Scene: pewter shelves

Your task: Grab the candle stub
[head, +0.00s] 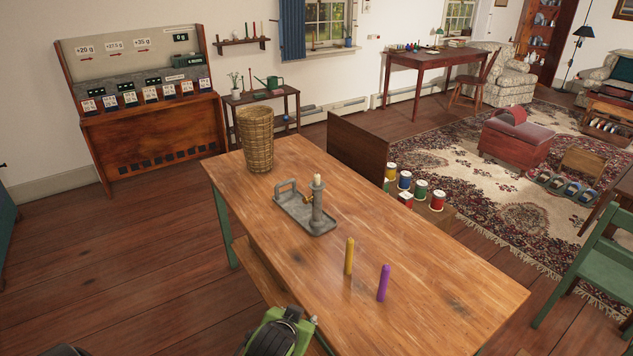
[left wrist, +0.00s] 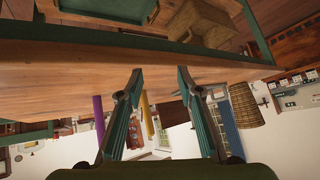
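The candle stub (head: 318,179) is a short pale stub standing upright in the socket of a grey metal candle holder (head: 301,222) on the wooden table (head: 420,285). The holder has a flat tray, a handle and an upright column. My left gripper's fingers are open and empty in the left wrist view (left wrist: 159,75), which is upside down. In the head view, a green and black part of my arm shows at the bottom edge, before the table's near side, well apart from the stub. I cannot pick out the stub in the wrist view. My right gripper is not in view.
A yellow candle (head: 349,256) and a purple candle (head: 383,283) stand upright nearer than the holder. A wicker basket (head: 256,140) stands at the far left of the table. Several thread spools (head: 421,189) sit beyond the far edge. Tabletop between holder and candles is clear.

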